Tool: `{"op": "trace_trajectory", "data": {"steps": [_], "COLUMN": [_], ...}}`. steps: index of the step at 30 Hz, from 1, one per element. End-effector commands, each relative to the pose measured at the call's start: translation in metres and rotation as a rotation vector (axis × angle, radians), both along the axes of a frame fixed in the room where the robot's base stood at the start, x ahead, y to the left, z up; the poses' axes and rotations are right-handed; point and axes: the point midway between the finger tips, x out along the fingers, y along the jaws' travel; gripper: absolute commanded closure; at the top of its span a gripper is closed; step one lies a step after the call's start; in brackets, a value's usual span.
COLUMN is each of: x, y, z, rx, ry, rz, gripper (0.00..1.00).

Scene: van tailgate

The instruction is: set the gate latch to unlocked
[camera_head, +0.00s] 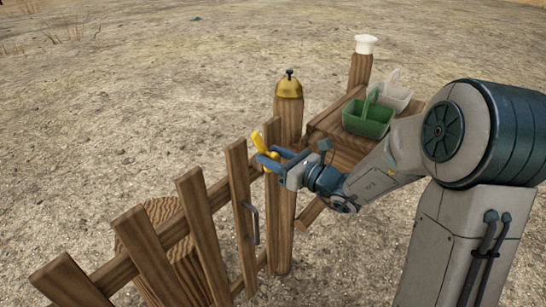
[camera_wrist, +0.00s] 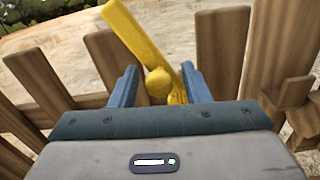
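The yellow gate latch (camera_head: 262,146) is on the wooden gate (camera_head: 203,225), near the gate post (camera_head: 287,120). In the wrist view the latch (camera_wrist: 138,38) is a slanted yellow bar, running from upper left to lower right, with a round knob. My gripper (camera_head: 274,158) is at the latch. Its two blue fingers (camera_wrist: 158,86) are apart, with the knob between them. A gap shows between the left finger and the knob; the right finger is close to the yellow bar, and I cannot tell if it touches. My gripper hides the latch's lower end.
A brass bell (camera_head: 289,86) tops the gate post. A dark handle (camera_head: 252,223) is on the gate. A stump (camera_head: 160,215) is behind the gate. Bare ground lies beyond.

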Motion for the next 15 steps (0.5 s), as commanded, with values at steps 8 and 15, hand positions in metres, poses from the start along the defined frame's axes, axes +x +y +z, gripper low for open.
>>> {"op": "trace_trajectory", "data": {"steps": [8, 15], "x": [-0.011, -0.042], "y": [-0.021, -0.065], "z": [0.001, 0.001], "rx": [-0.002, -0.002], "ry": [-0.002, 0.000], "rz": [-0.007, -0.004], "gripper": [0.57, 0.57]}}
